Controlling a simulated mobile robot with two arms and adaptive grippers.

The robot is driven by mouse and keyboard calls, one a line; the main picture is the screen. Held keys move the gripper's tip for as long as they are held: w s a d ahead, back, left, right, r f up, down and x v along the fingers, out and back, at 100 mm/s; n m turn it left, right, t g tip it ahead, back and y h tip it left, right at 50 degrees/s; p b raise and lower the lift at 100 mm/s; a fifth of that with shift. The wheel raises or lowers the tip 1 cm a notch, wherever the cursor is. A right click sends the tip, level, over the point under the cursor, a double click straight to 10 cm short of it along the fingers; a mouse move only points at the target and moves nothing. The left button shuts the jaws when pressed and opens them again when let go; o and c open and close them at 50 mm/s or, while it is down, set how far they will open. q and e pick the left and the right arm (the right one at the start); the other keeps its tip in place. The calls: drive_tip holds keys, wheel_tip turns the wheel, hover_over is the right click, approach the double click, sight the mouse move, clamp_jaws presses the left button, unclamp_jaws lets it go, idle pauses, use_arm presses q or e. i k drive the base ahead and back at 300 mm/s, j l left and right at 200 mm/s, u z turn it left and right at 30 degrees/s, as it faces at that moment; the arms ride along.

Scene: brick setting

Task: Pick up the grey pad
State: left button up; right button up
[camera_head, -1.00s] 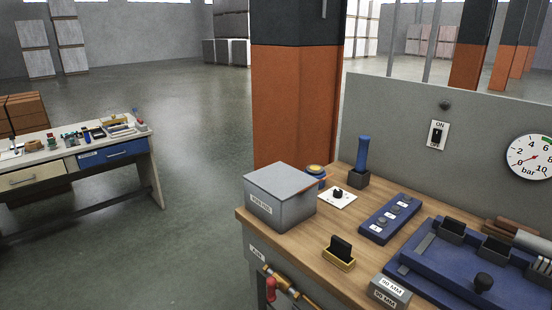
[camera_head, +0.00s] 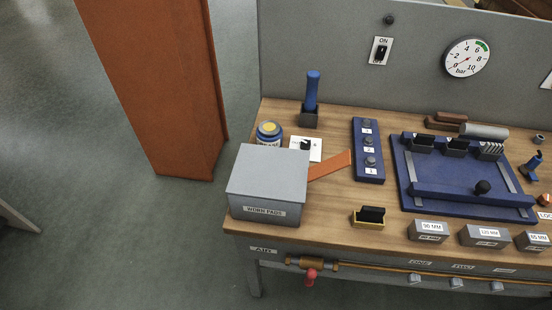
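No thing in view can be told for sure as the grey pad. A small black block (camera_head: 371,213) stands in a yellow holder (camera_head: 368,222) at the front edge. Neither of my grippers is in view.
An orange strip (camera_head: 330,166) lies beside the box. A blue fixture (camera_head: 430,178) and grey labelled blocks (camera_head: 428,231) fill the right. An orange pillar (camera_head: 160,90) stands left.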

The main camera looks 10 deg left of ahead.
sight(493, 147)
drive_tip(key=j+z, duration=0.1)
drive_tip(key=z, duration=1.15)
drive_tip(key=l, duration=0.15)
drive_tip(key=k, duration=0.05)
